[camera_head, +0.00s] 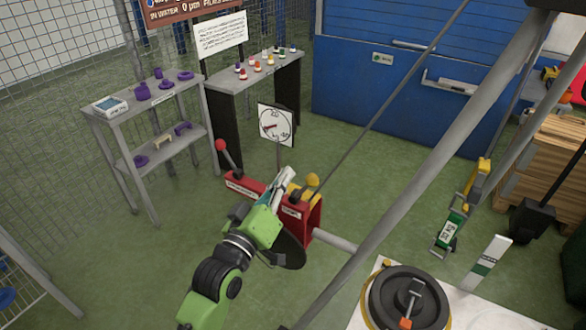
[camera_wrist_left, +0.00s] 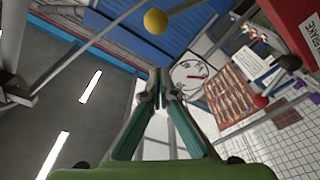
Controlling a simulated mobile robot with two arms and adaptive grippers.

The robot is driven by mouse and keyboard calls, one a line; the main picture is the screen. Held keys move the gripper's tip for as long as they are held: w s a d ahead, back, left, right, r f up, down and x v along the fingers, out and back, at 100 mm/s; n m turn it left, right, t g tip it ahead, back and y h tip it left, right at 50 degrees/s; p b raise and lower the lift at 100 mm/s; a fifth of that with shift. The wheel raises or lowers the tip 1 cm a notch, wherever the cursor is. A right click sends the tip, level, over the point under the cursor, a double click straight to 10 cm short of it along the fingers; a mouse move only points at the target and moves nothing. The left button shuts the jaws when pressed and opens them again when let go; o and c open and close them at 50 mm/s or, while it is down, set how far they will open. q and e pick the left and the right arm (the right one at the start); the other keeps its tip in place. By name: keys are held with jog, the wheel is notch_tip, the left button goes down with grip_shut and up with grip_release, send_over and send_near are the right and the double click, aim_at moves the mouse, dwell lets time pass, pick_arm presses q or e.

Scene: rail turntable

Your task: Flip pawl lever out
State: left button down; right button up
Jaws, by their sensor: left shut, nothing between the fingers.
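A red lever stand (camera_head: 245,190) with white labels stands on the green floor in mid-view. A lever with a yellow ball knob (camera_head: 312,180) rises at its right end; I cannot read whether its label says pawl. The yellow knob (camera_wrist_left: 155,20) also shows at the top of the left wrist view, apart from the fingers. My left gripper (camera_head: 286,175) is over the stand, just left of the yellow knob. Its fingers (camera_wrist_left: 159,84) are shut and empty. The arm hides part of the stand. My right gripper is not in view.
A red-knobbed lever (camera_head: 221,146) stands at the stand's left end. A round dial (camera_head: 276,125) rises behind. A grey diagonal pole (camera_head: 425,150) crosses the view at right. A black winch-like drum (camera_head: 408,298) lies front right. Shelves (camera_head: 150,110) stand back left.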

pick_arm(q)
jog(key=v, duration=0.4)
jog(key=shift+s+b, duration=0.15)
jog(key=shift+b, duration=0.15)
